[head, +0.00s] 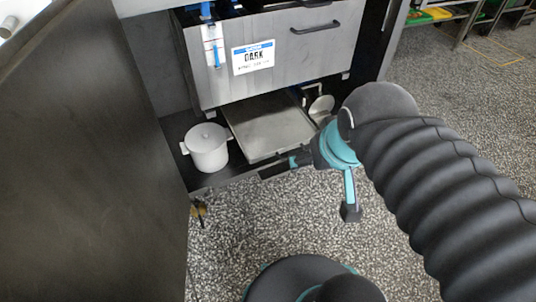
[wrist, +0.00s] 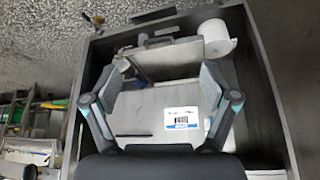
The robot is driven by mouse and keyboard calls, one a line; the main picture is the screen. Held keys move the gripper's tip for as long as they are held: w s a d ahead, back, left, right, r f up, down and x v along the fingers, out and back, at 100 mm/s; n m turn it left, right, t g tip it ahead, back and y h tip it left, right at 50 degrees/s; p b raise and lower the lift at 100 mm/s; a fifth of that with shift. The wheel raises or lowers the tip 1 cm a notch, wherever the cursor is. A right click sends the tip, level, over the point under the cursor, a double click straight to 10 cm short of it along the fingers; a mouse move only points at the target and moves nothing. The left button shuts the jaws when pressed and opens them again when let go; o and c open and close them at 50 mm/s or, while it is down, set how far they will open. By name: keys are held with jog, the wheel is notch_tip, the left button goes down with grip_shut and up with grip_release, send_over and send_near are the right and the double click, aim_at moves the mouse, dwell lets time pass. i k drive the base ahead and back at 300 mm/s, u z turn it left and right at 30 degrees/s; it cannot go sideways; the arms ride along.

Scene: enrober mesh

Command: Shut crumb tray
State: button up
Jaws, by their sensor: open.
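The crumb tray (head: 268,128) is a flat, shallow metal tray under the grey machine front, and it sticks out toward me over the dark cabinet floor. In the wrist view the crumb tray (wrist: 165,57) shows between my fingers, its front edge toward the top. My gripper (head: 314,188) is in front of the tray's right front corner, with its fingers spread and nothing between them. In the wrist view my gripper (wrist: 165,68) is also open and empty. I cannot tell whether a finger touches the tray. The tray's back part is hidden under the machine.
A white lidded pot (head: 207,148) stands left of the tray, and a white scoop-like item (head: 320,108) lies to its right. The grey front (head: 262,60) with a "DARK" label hangs above. A dark panel (head: 95,160) fills the left. The speckled floor in front is clear.

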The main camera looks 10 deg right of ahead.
aim_at(266, 125)
jog(key=z, duration=0.8)
jog(key=k, duration=0.6)
jog(key=u, duration=0.65)
